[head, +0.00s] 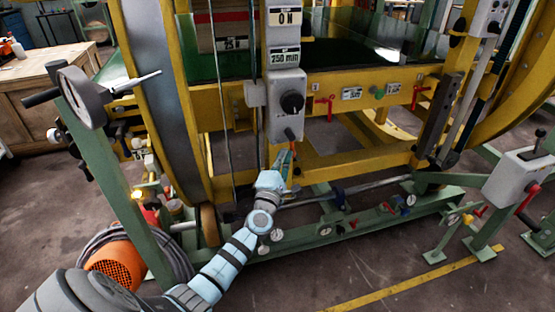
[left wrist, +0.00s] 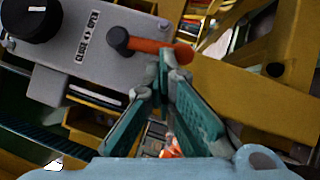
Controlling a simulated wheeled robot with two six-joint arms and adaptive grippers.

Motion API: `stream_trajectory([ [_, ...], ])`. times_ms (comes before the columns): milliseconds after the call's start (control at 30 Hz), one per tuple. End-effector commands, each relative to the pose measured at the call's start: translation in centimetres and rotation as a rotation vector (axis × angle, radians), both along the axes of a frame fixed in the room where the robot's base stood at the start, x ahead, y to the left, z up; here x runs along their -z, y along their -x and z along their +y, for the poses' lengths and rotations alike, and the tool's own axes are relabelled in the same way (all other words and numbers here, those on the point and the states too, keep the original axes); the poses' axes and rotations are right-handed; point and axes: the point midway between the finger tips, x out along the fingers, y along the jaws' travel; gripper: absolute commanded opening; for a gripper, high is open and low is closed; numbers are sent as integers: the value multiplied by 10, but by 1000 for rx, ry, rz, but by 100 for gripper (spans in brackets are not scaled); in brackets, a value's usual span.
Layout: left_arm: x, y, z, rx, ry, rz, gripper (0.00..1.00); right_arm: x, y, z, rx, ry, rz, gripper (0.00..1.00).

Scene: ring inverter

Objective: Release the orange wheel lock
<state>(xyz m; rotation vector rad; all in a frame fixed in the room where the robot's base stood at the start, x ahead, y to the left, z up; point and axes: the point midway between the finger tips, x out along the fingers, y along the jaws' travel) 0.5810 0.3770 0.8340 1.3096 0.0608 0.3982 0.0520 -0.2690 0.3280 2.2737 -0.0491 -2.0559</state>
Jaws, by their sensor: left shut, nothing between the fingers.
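The wheel lock looks to be an orange lever (left wrist: 160,48) on a dark pivot, at the lower edge of a grey control box (left wrist: 85,55). In the head view the lever (head: 290,134) is a small orange piece at the foot of the grey box (head: 285,85). In the left wrist view it points right from its pivot. My left gripper (head: 289,148) is shut and empty, just below the lever. In the left wrist view its fingertips (left wrist: 167,62) meet right by the lever; I cannot tell whether they touch it. My right gripper is out of view.
A black knob (head: 292,102) sits on the box above the lever. A yellow crossbeam (head: 350,90) with red handles runs to the right. Big yellow ring rims stand on both sides. A green base frame (head: 330,232) lies low, below my arm.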

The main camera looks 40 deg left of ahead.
Motion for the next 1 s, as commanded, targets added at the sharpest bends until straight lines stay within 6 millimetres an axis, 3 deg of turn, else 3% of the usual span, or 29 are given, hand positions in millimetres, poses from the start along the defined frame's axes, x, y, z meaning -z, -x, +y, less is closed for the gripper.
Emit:
stream_trajectory([
  [400,-1,0,1,-1,8,-11,0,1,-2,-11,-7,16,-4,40],
  [1000,0,0,0,-1,9,-10,0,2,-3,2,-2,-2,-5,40],
])
